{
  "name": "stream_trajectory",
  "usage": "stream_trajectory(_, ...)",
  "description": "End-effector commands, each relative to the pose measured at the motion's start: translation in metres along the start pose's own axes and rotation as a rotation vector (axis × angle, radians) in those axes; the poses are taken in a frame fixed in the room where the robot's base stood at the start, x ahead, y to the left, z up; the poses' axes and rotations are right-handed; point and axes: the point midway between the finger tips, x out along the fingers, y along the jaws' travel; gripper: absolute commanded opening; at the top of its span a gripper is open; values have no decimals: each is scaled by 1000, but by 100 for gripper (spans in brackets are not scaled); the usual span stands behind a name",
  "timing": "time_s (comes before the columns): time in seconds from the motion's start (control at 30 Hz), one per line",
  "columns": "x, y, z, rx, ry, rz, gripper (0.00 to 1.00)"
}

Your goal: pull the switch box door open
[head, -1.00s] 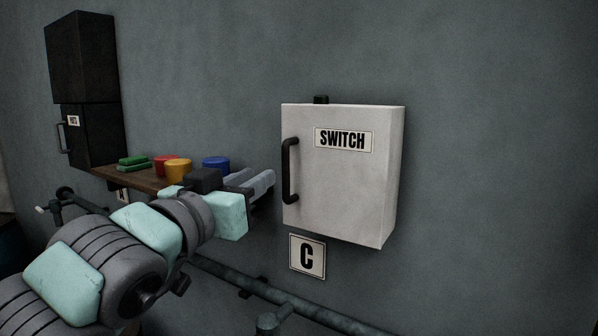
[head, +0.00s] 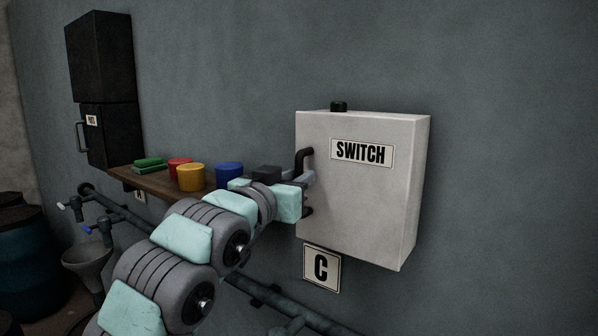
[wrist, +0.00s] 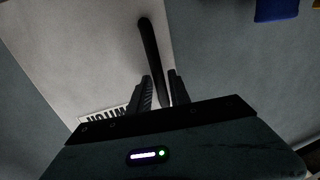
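The pale grey switch box (head: 355,210) hangs on the wall in the head view, with a SWITCH label (head: 361,152) on its door. The door looks closed. Its dark upright handle (head: 304,156) is on the door's left edge. My gripper (head: 308,183) is at the handle and covers its middle part. In the wrist view the handle (wrist: 148,45) runs between the two fingers of my gripper (wrist: 161,82). The fingers are apart, with a visible gap beside the handle, so they do not look closed on it.
A wooden shelf (head: 150,181) with red, yellow and blue round pieces and green blocks is to the left, behind my arm. Black boxes (head: 102,60) hang farther left. A pipe (head: 262,292) runs below. The wall right of the switch box is clear.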

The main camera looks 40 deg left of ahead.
Motion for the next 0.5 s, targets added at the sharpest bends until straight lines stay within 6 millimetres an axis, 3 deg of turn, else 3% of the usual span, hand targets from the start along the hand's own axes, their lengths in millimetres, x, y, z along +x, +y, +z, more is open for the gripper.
stream_trajectory(0.4, 9, 0, 1, 1, -2, -1, 23)
stream_trajectory(0.5, 9, 0, 1, 1, -1, -1, 16)
